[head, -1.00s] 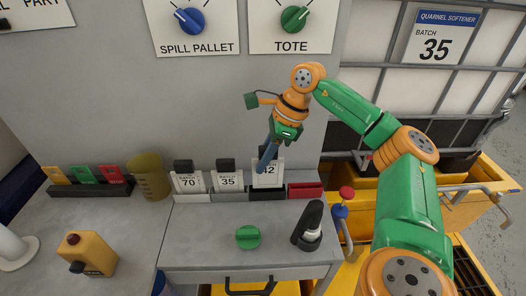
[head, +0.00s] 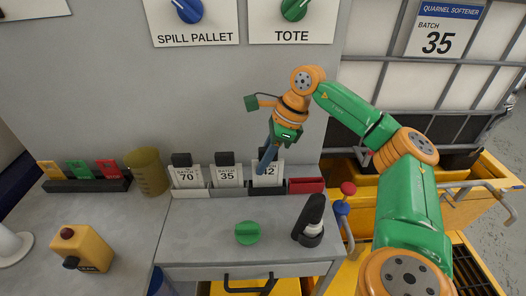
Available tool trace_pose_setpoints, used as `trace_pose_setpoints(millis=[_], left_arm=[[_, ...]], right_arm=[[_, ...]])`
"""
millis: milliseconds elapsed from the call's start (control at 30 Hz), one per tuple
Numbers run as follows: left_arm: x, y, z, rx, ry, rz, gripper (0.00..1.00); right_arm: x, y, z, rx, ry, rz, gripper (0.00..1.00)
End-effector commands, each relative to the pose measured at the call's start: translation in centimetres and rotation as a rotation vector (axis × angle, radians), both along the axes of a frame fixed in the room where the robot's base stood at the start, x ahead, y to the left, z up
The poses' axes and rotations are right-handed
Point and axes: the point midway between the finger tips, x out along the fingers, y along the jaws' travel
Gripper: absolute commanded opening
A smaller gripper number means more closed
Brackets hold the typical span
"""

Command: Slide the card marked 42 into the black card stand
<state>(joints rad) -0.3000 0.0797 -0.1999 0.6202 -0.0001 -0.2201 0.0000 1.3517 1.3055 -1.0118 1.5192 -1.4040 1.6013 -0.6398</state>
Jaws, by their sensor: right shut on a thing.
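The white card marked 42 (head: 273,180) stands upright on the bench shelf, to the right of the cards marked 70 and 35. My right gripper (head: 266,168) is shut on it from above; its blue fingers cover part of the card's left side. The black card stand (head: 262,191) is directly under the card. The card's lower edge is at the stand; I cannot tell how deep it sits in the slot. My left gripper is not in view.
The card marked 70 (head: 187,177) and the card marked 35 (head: 228,175) stand to the left. An empty red stand (head: 306,185) is close on the right. A green knob (head: 248,233) and a black-handled device (head: 309,222) are in front. Bare grey worktop lies between.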

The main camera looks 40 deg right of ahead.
Motion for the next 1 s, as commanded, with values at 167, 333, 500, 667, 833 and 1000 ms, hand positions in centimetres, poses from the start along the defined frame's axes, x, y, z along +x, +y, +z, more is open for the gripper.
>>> trace_pose_setpoints(millis=[167, 333, 500, 667, 833, 1000], left_arm=[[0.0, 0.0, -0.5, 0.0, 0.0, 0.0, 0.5], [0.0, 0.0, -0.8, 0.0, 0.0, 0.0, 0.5], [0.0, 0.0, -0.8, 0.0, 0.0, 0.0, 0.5], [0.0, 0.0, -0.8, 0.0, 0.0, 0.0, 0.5], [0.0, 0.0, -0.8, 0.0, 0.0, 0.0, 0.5], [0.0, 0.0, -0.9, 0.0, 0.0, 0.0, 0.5]], right_arm=[[0.0, 0.0, -0.6, 0.0, 0.0, 0.0, 0.0], [0.0, 0.0, -1.0, -0.001, 0.001, 0.0, 0.0], [0.0, 0.0, -1.0, 0.0, 0.0, 0.0, 0.49], [0.0, 0.0, -1.0, 0.0, 0.0, 0.0, 0.57], [0.0, -0.1, -0.9, 0.0, 0.0, 0.0, 0.57], [-0.7, -0.9, 2.1, 0.002, -0.005, -0.002, 0.57]])
